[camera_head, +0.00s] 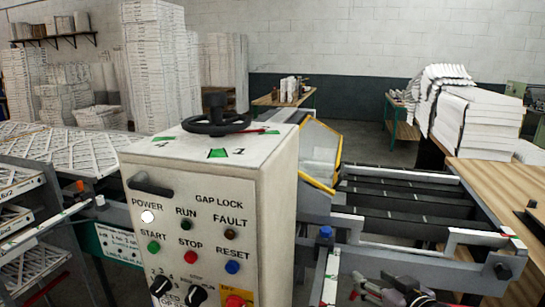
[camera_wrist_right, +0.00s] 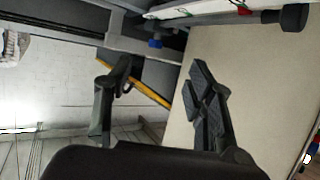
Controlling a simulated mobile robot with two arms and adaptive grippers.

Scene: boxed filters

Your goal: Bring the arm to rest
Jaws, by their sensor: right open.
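My right gripper (camera_head: 392,291) shows at the bottom edge of the head view, low in front of the machine's rails and right of the control cabinet (camera_head: 215,185). It is partly cut off by the frame. In the right wrist view its two dark fingers stand apart with nothing between them, so the right gripper (camera_wrist_right: 160,90) is open and empty. The cabinet's pale side panel (camera_wrist_right: 255,85) fills the area behind one finger. My left gripper is not in view.
The cabinet has buttons, a black handle and a handwheel (camera_head: 215,122) on top. A conveyor with dark slats (camera_head: 400,205) lies to the right, beside a wooden table (camera_head: 500,185). Filter panels (camera_head: 75,147) lie at left. White stacks (camera_head: 480,120) stand behind the table.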

